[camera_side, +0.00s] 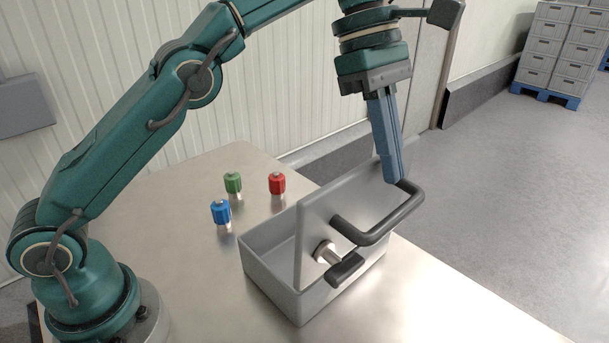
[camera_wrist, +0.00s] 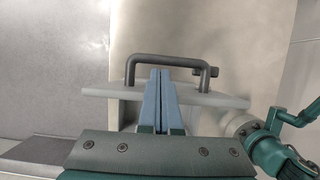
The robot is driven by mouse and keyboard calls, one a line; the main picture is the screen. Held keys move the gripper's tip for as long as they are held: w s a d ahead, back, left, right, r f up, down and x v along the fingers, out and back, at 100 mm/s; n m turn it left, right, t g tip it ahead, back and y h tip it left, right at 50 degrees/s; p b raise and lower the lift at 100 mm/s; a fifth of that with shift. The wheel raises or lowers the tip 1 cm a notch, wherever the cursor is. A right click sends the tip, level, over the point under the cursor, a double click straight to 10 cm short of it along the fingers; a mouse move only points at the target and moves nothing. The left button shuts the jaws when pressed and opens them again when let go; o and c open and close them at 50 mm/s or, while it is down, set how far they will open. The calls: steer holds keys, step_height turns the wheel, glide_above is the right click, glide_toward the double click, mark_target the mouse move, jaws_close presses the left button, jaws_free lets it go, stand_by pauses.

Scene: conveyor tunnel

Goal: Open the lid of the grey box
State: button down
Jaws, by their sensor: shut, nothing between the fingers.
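The grey box (camera_side: 268,268) stands on the metal table with its lid (camera_side: 345,202) raised to about upright, so part of its inside shows. A dark handle (camera_side: 395,217) and a dark-gripped turning latch (camera_side: 345,268) stick out from the lid's outer face. In the wrist view the lid (camera_wrist: 105,92) is seen nearly edge-on, with the handle (camera_wrist: 135,66) beyond it. My gripper (camera_side: 393,180) has its blue fingers shut and empty, pointing down at the lid's top edge, close to the handle. In the wrist view the fingertips (camera_wrist: 160,72) lie within the handle's outline; I cannot tell whether they touch.
Blue (camera_side: 221,211), green (camera_side: 233,183) and red (camera_side: 277,184) knobs stand on the table (camera_side: 170,190) left of the box. The table in front of the box is clear. Stacked grey crates (camera_side: 553,50) stand on a blue pallet far back right.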

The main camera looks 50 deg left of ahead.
mark_target(370, 162)
steer(key=a+r+h, duration=0.4)
steer(key=a, duration=1)
steer(key=x, duration=0.9)
steer(key=shift+s+d, duration=0.25)
steer(key=shift+d, duration=0.15)
stand_by(0.4)
steer(key=shift+d+r+y, duration=0.2)
steer(key=shift+d+y, duration=0.75)
steer(key=shift+d, duration=0.3)
steer(key=shift+d+r+y, duration=0.2)
steer(key=shift+d+y, duration=0.75)
steer(key=shift+d, duration=0.3)
steer(key=shift+d+f, duration=0.15)
steer(key=shift+d, duration=0.7)
steer(key=shift+d+f, duration=0.1)
steer(key=shift+d, duration=0.75)
steer(key=shift+r, duration=0.1)
